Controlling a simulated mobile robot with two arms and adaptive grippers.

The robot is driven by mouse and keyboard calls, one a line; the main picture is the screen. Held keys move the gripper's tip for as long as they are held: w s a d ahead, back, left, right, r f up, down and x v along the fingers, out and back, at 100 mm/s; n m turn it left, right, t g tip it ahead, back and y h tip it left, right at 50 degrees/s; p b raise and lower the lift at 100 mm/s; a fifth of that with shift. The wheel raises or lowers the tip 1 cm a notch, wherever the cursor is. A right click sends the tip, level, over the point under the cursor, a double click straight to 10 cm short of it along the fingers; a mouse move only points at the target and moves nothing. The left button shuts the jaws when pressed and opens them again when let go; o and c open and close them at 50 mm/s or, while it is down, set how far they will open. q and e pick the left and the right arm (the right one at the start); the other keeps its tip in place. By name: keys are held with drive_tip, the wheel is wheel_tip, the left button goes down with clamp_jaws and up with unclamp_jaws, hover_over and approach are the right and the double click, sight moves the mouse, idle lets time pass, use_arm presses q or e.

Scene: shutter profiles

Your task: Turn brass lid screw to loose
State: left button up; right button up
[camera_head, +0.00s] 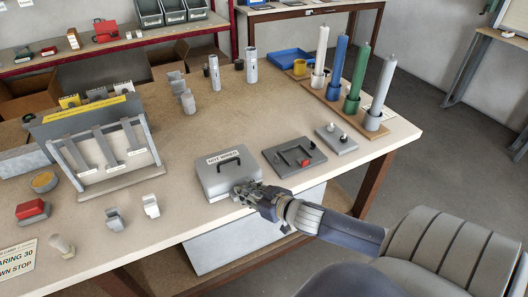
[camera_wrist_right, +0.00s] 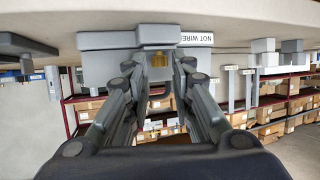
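The grey box (camera_head: 213,178) with a black handle on its lid and a "NOT WIRED" label stands near the table's front edge. It shows upside down in the wrist view (camera_wrist_right: 105,42). The brass lid screw (camera_wrist_right: 158,60) is on the box's front face and shows between my right fingers in the wrist view. My right gripper (camera_head: 247,189) is at the front of the box. In the wrist view its fingers (camera_wrist_right: 159,68) are apart, one on each side of the screw, with a gap visible. Whether they touch it I cannot tell. In the head view the gripper hides the screw. My left gripper is not in view.
A dark grey plate with a red handle (camera_head: 293,158) and a small grey switch block (camera_head: 336,139) lie right of the box. A sloped stand (camera_head: 104,157) and small grey blocks are to the left. Several coloured cylinders stand at the back right.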

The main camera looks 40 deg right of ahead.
drive_tip(key=a+v, duration=0.1)
drive_tip(key=v, duration=0.9)
drive_tip(key=shift+d, duration=0.45)
drive_tip(key=shift+o, duration=0.4)
